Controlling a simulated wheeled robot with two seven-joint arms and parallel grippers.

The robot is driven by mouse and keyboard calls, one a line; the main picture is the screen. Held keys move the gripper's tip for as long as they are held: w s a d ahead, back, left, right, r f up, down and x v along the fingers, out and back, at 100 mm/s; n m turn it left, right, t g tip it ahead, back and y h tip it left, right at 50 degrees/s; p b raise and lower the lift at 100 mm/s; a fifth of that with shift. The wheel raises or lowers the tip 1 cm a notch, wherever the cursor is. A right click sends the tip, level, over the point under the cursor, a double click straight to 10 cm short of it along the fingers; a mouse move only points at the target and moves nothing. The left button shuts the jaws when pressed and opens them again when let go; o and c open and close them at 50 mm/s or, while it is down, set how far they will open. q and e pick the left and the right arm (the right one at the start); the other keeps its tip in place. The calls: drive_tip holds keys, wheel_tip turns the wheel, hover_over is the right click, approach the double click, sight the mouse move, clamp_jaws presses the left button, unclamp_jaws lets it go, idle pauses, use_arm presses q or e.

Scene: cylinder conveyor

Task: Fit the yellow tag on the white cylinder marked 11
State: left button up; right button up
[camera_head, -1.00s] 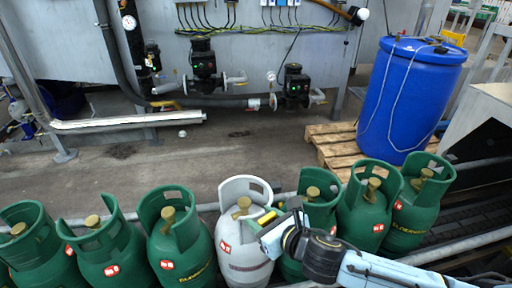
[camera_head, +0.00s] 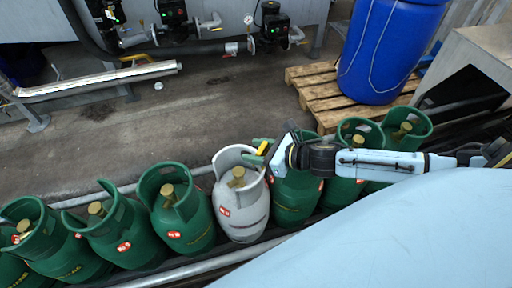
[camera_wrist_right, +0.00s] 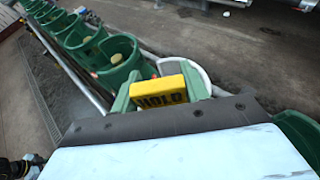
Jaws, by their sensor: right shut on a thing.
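The white cylinder (camera_head: 241,207) stands upright in a row of green cylinders, with a brass valve (camera_head: 237,178) inside its open collar and a red label whose number I cannot read. My right gripper (camera_head: 261,154) is shut on the yellow tag (camera_head: 262,147) at the right side of that collar. In the right wrist view the tag (camera_wrist_right: 158,92) shows dark lettering like "HOLD" between green fingers, with part of the white collar (camera_wrist_right: 194,72) just behind it. I cannot tell whether the tag touches the collar. My left gripper is out of view.
Green cylinders (camera_head: 184,222) stand close on the left, and another (camera_head: 294,200) is just right of the white one, partly under my right arm. A rail (camera_head: 190,270) runs along the front. A blue drum (camera_head: 385,50) stands on a wooden pallet (camera_head: 315,95) behind.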

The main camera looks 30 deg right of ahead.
drive_tip(key=shift+f, duration=0.2)
wheel_tip(320, 180, down, 4)
drive_tip(key=b, duration=0.3)
drive_tip(key=shift+f+b, duration=0.7)
drive_tip(key=shift+p, duration=0.35)
idle(1.1)
drive_tip(key=shift+f+b, duration=2)
drive_tip(key=shift+f, duration=0.35)
drive_tip(key=o, duration=1)
drive_tip(key=shift+o, duration=0.2)
